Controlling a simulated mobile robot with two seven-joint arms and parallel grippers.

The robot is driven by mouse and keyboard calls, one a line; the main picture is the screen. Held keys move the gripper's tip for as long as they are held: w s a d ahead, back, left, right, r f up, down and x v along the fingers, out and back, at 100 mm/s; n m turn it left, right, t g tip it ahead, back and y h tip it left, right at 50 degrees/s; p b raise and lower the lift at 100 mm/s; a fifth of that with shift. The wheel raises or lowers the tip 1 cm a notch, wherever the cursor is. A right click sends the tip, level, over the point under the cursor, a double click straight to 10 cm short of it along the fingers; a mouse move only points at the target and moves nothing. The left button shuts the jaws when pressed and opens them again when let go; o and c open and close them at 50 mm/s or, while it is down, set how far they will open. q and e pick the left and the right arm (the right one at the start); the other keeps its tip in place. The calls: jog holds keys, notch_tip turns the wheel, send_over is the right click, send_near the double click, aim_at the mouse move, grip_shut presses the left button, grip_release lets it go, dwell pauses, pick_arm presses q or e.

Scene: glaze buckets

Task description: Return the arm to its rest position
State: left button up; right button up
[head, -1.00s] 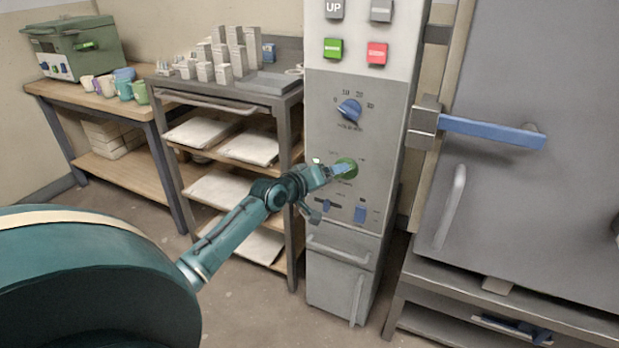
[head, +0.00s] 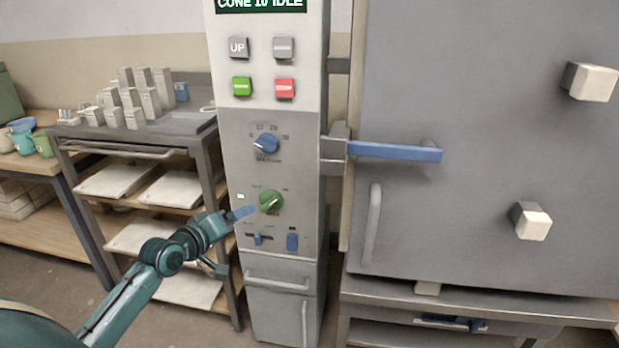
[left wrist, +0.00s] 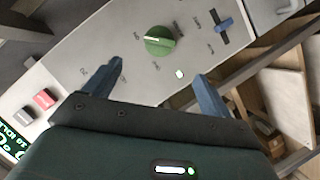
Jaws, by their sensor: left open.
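My left arm comes in from the lower left in the head view. Its gripper (head: 232,242) is at the left side of the control panel (head: 292,178), just left of the green knob (head: 271,202). In the left wrist view the two blue fingers of the left gripper (left wrist: 162,82) are spread wide with nothing between them. The green knob (left wrist: 160,40) shows beyond the fingertips there, apart from them. My right gripper is not in view.
A grey kiln door (head: 480,200) with a blue latch handle (head: 395,151) stands to the right. A shelf cart (head: 140,150) with white slabs stands left, close behind my arm.

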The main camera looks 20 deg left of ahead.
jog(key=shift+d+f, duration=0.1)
pick_arm(q)
jog(key=s+d+f+m+g+h, duration=0.1)
jog(key=s+d+f+m, duration=0.3)
jog(key=d, duration=0.3)
jog(key=s+d+f+m+h, duration=0.1)
jog(key=s+d+f+m, duration=0.1)
jog(key=s+d+f, duration=0.5)
jog(key=s+d+r+m+h, duration=0.1)
jog(key=s+d+r+m, duration=0.1)
jog(key=s+d, duration=0.45)
jog(key=s+d+r+m+h, duration=0.1)
jog(key=s+d+r+m, duration=0.2)
jog(key=s+d, duration=0.3)
jog(key=r+g+p, duration=0.1)
jog(key=p, duration=0.4)
jog(key=r+g+y+p, duration=0.1)
jog(key=p, duration=0.4)
jog(key=w+d+r+g+p, duration=0.1)
jog(key=p, duration=0.5)
jog(key=shift+r+m, duration=0.4)
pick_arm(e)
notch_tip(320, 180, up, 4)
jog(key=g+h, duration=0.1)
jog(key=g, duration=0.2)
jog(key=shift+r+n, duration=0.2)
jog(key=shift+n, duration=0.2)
